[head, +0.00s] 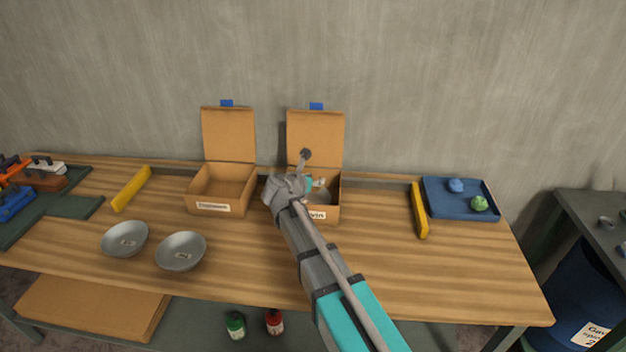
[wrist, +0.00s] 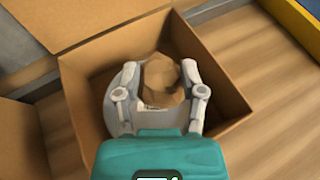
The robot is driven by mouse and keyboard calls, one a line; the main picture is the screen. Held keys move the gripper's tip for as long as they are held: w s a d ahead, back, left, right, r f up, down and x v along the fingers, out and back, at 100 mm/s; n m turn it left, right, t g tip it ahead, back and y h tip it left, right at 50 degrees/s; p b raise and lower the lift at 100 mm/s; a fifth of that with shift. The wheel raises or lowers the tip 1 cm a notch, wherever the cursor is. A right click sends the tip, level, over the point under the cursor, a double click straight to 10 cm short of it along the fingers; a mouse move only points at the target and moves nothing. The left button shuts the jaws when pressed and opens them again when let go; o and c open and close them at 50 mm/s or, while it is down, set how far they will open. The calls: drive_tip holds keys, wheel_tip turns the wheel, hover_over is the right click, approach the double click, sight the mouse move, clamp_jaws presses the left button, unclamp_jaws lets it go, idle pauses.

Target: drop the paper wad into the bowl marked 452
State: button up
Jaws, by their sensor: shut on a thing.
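A tan crumpled paper wad (wrist: 163,75) sits between the fingers of my gripper (wrist: 160,95), which is shut on it. My gripper is over the right open cardboard box (wrist: 232,98), and it also shows in the head view (head: 312,182). A grey bowl (head: 322,198) shows partly inside that box. My gripper and the wad hide part of it, and I cannot see its mark. Two more grey metal bowls stand on the table at the front left, one at the left (head: 125,240) and one to its right (head: 181,252). Their small labels are too small to read.
Another open cardboard box (head: 222,190) stands to the left. A blue tray (head: 460,212) at the right holds a blue wad (head: 456,185) and a green wad (head: 479,203). Yellow bars (head: 132,188) (head: 419,210) lie on the table. The front middle of the table is clear.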

drive_tip(key=o, duration=0.8)
drive_tip(key=s+d+f+m+g+p, duration=0.1)
drive_tip(key=s+d+m+g+p, duration=0.15)
drive_tip(key=s+d+m, duration=0.4)
drive_tip(key=s+d+f+m+g+p, duration=0.2)
drive_tip(key=s+d+m+g, duration=0.15)
drive_tip(key=d+m, duration=0.55)
drive_tip(key=s+d+m+g+y+p, duration=0.2)
drive_tip(key=s+d+m+g+y, duration=0.1)
drive_tip(key=s+m, duration=0.4)
drive_tip(key=s+d+r+m+g+y+p, duration=0.1)
drive_tip(key=s+d+m+g+y+p, duration=0.2)
drive_tip(key=s+m, duration=0.5)
drive_tip(key=shift+d+r, duration=0.25)
drive_tip(key=shift+d, duration=0.6)
